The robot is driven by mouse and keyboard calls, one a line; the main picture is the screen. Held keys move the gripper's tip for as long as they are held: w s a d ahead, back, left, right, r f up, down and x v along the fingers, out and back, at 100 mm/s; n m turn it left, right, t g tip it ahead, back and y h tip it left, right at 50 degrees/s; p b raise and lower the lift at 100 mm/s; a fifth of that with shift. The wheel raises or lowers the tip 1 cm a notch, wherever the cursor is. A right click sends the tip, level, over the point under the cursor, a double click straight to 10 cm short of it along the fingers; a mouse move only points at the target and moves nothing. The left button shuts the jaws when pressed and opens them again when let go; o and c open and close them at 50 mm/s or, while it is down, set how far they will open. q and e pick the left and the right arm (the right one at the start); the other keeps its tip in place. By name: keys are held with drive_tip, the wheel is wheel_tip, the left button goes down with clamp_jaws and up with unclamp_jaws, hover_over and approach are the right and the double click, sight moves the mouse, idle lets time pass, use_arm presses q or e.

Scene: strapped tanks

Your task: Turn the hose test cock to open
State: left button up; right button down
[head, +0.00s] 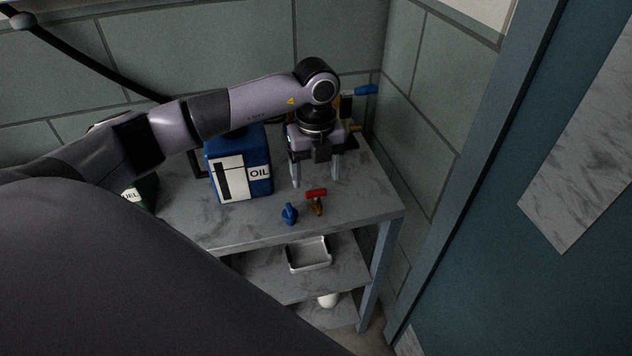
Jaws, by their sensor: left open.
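A small brass valve with a red handle (317,195) stands near the front of the grey shelf top in the head view. A blue lever (366,89) sits on brass fittings at the back right corner, partly hidden behind my arm. I cannot tell which of these is the hose test cock, or whether either is open. My left gripper (316,178) points down with its fingers apart and nothing seen between them. In the picture it is just above the red handle and right of the oil can. My right gripper is not in view.
A blue oil can (240,172) stands left of my gripper. A small blue item (290,214) is beside the brass valve. A green can (142,193) is farther left. A metal tray (309,254) lies on the lower shelf. A wall bounds the right; the shelf top's front right is clear.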

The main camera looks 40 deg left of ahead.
sight(316, 190)
use_arm(q)
drive_tip(key=shift+r, duration=1.7)
drive_tip(key=shift+f, duration=0.1)
